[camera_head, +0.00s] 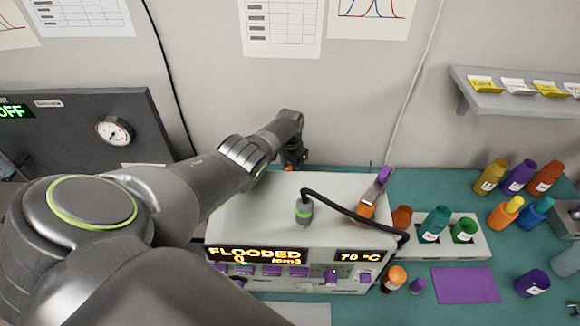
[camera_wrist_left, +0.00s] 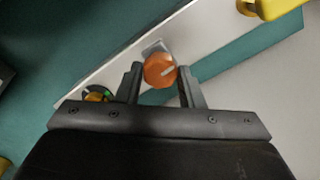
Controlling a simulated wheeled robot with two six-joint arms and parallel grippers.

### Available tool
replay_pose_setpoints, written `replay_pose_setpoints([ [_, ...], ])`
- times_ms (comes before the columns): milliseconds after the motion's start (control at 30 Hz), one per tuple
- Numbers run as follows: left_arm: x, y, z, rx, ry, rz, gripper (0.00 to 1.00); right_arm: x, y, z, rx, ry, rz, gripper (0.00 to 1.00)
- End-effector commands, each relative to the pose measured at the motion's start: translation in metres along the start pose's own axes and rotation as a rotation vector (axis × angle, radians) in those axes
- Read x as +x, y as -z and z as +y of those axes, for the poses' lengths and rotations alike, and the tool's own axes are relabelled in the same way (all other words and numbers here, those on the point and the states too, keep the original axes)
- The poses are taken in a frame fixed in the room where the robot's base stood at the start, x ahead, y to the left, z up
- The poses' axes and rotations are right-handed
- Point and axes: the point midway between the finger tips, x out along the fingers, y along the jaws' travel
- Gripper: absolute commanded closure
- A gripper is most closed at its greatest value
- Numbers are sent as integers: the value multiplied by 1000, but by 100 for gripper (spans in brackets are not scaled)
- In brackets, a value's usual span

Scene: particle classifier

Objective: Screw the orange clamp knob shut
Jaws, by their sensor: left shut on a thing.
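The orange clamp knob (camera_wrist_left: 160,71), round with a pale line on its face, sits by a small grey bracket on a white panel in the left wrist view. My left gripper (camera_wrist_left: 160,84) has one finger on each side of the knob and is shut on it. In the head view my left gripper (camera_head: 293,157) is at the back edge of the white machine (camera_head: 265,205). My right gripper is in neither view.
The machine's display (camera_head: 257,254) reads FLOODED. A black hose (camera_head: 345,208) arches over its top. A rack (camera_head: 480,243) with colored bottles stands right of it, near a purple mat (camera_head: 465,285). A gauge panel (camera_head: 95,135) stands left. In the wrist view a yellow part (camera_wrist_left: 278,8) is top right.

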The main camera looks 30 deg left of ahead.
Motion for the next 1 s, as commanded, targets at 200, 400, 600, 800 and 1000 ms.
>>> replay_pose_setpoints([
  [200,0,0,0,-1,1,1,44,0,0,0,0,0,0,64],
  [400,0,0,0,-1,0,0,44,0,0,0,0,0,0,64],
  [600,-10,0,0,-1,1,1,44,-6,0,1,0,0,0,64],
  [800,-37,0,0,0,2,3,44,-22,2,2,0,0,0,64],
  [1000,-65,0,-1,0,3,3,44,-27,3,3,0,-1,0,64],
])
